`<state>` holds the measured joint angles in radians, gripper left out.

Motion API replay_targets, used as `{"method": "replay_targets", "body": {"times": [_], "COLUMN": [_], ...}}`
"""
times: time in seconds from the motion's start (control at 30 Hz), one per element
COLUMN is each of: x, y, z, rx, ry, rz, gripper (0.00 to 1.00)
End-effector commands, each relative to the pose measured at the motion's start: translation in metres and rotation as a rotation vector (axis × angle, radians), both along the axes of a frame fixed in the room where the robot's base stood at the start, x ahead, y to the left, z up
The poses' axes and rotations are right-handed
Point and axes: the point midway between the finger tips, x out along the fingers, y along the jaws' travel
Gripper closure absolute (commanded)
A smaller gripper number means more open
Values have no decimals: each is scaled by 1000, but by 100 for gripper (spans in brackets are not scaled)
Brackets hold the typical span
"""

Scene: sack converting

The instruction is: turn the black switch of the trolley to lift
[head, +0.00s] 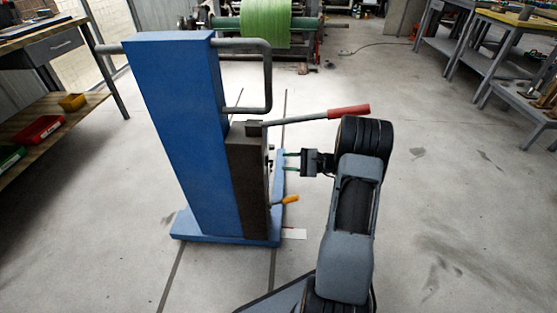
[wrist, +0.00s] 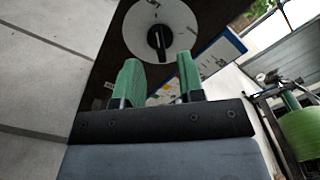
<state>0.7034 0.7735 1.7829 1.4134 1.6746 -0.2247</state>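The trolley (head: 175,110) is a tall blue column on a low blue base, with a dark panel (head: 247,175) on its right side. In the wrist view the black switch (wrist: 157,42) is a knob bar on a round pale dial (wrist: 178,22) on that dark panel. The dial's marks are too small to read. My gripper (head: 290,160) points left at the panel in the head view. Its two green fingers, also in the wrist view (wrist: 160,80), are apart with nothing between them. The switch lies beyond the fingertips, apart from them. The switch is not discernible in the head view.
A lever with a red grip (head: 348,112) sticks out above my gripper, and a yellow-orange handle (head: 290,199) sits below it. A grey tube handle (head: 268,75) is on the trolley. Workbenches stand left (head: 50,47) and right (head: 490,60). Open floor lies to the right.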

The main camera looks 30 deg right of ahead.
Motion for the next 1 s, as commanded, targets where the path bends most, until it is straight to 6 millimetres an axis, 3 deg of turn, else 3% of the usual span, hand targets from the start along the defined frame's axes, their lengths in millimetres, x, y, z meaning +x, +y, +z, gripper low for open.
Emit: {"method": "replay_targets", "body": {"times": [0.2, 0.5, 1.0], "x": [-23, -43, -49], "y": [-41, -77, -87], "z": [2, 1, 0], "rx": [1, 1, -1], "ry": [1, 0, 0], "rz": [-4, -1, 1], "gripper": [64, 64, 64]}}
